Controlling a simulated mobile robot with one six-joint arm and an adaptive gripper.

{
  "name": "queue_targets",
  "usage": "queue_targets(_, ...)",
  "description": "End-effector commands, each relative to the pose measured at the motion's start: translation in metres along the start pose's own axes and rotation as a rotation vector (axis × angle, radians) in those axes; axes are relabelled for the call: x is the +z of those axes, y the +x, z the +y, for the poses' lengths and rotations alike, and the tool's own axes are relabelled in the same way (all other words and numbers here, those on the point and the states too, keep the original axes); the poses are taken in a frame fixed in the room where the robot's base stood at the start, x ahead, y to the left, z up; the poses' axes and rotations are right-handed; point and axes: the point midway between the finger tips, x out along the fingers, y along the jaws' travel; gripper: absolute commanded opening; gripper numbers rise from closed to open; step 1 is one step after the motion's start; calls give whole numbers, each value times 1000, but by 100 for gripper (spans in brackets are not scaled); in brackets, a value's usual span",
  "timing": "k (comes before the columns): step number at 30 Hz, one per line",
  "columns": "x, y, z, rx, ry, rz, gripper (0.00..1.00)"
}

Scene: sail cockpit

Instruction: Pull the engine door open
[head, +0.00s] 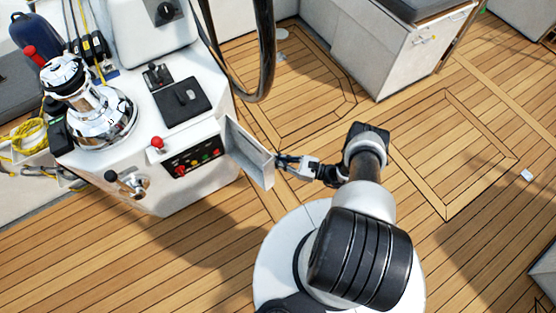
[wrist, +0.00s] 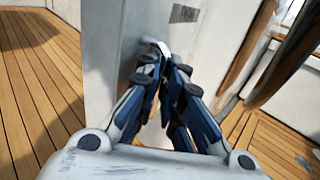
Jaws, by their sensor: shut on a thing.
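The engine door is a small white panel (head: 248,152) on the right side of the white console. In the head view it stands swung out from the console, with a gap behind it. My gripper (head: 281,161) is at the door's outer end and reaches it from the right. In the wrist view the blue-grey fingers (wrist: 166,68) are closed together at a small pale handle (wrist: 155,46) on the door's grey-white face (wrist: 143,25). The fingers hide most of the handle.
The console carries a chrome winch (head: 98,115), a red-knobbed lever (head: 157,144) and a switch panel (head: 194,159). A black steering wheel rim (head: 265,60) hangs behind the door. A white seat locker (head: 415,50) stands at upper right.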

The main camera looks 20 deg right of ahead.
Motion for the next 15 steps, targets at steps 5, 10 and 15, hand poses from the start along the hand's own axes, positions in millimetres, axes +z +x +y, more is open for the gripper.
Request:
queue_targets(5,6,3,-2,3,0,-14,0)
queue_targets(10,6,3,-2,4,0,-14,9)
queue_targets(15,6,2,-1,3,-1,-14,20)
